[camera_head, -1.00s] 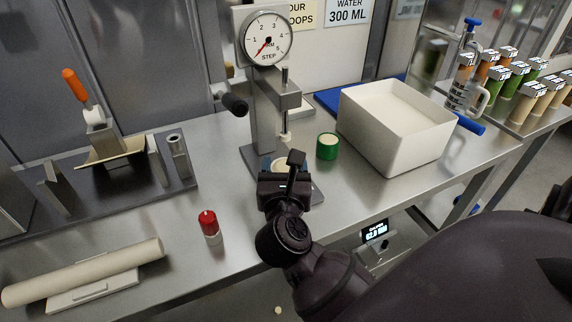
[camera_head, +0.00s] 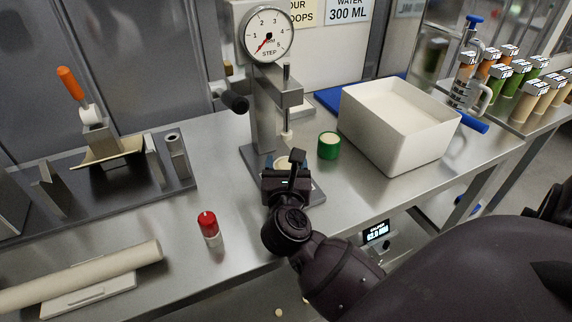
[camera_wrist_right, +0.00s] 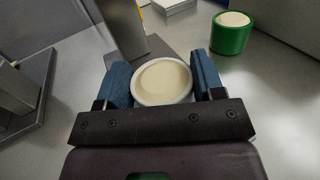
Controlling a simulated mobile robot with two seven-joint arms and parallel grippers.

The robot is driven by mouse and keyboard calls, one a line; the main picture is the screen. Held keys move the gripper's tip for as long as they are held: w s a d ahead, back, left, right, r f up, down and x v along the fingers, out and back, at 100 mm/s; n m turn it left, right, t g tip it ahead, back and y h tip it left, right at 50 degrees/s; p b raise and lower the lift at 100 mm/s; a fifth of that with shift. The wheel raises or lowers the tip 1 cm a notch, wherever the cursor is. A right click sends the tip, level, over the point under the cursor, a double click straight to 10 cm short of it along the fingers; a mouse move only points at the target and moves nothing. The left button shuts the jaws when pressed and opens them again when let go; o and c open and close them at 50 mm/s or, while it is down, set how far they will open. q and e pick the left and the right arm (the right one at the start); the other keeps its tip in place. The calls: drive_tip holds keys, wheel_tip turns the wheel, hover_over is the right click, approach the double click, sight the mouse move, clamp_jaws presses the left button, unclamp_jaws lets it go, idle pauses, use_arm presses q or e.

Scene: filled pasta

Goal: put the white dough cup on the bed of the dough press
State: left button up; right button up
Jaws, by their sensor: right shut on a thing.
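The white dough cup (camera_wrist_right: 162,82), filled with pale dough, sits upright between the blue fingers of my right gripper (camera_wrist_right: 162,84) in the right wrist view. The gripper is shut on it. In the head view my right gripper (camera_head: 285,172) is at the front of the dough press (camera_head: 262,115), and it hides most of the cup. The press's bed (camera_head: 252,158) is a grey plate partly covered by the gripper. The cup is at or over this plate below the plunger; I cannot tell whether it touches. My left gripper is not in view.
A green cup with dough (camera_head: 328,146) stands right of the press, before a large white bin (camera_head: 400,130). The press's black handle (camera_head: 234,102) sticks out leftward.

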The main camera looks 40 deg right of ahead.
drive_tip(key=o, duration=0.5)
drive_tip(key=shift+f, duration=0.15)
drive_tip(key=o, duration=0.5)
drive_tip(key=shift+r, duration=0.25)
drive_tip(key=shift+s+a+f, duration=0.15)
drive_tip(key=shift+s+a, duration=0.05)
drive_tip(key=shift+s, duration=0.1)
drive_tip(key=v, duration=1.1)
drive_tip(key=shift+s+a, duration=0.1)
drive_tip(key=shift+a, duration=0.05)
